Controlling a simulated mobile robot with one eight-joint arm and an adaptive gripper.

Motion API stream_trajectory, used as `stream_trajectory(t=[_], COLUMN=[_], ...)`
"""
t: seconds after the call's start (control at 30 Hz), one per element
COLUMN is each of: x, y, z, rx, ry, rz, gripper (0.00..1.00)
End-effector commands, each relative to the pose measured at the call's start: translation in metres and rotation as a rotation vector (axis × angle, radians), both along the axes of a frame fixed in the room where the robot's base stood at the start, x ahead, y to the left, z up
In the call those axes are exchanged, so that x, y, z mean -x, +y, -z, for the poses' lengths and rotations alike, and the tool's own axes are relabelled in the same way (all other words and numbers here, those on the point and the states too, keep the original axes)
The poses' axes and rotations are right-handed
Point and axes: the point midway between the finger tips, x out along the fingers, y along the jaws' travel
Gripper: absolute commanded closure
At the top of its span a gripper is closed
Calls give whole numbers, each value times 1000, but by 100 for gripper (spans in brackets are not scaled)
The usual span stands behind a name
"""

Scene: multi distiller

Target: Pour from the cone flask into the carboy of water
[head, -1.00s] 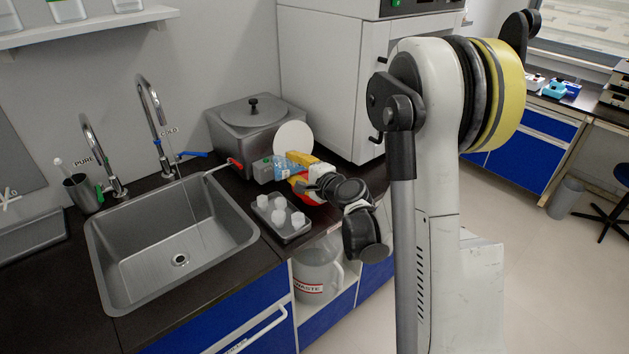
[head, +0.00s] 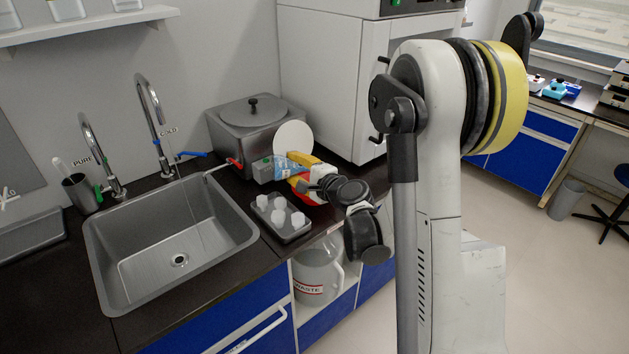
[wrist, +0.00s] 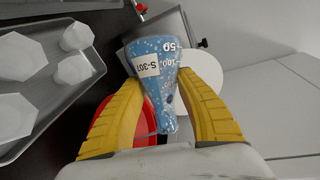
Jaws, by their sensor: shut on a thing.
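The cone flask (wrist: 153,72) is blue and speckled, with a white S-307 label and volume marks. In the wrist view it lies between the two yellow fingers of my gripper (wrist: 160,110), its wide end away from me and its neck toward my palm. My gripper is shut on it. In the head view the flask (head: 283,168) shows as a small blue patch at my gripper (head: 298,172), in front of the steel tank. A white jug labelled WASTE (head: 315,280) stands on the open shelf under the counter. I cannot make out a carboy marked water.
A grey tray (head: 283,228) with several white pieces lies below my gripper, beside the sink (head: 150,213). The steel tank (head: 252,135) stands behind, with a white disc (head: 294,137) near it. A red round thing (wrist: 113,115) lies under the fingers.

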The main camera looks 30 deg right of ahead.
Motion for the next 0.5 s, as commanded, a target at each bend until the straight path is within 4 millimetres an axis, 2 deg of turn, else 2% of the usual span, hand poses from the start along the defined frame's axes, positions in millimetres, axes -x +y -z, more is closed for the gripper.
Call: stream_trajectory(t=[0.5], x=[0], y=[-1], z=[-1], rx=[-28], ry=[-7], rz=[0], gripper=[94])
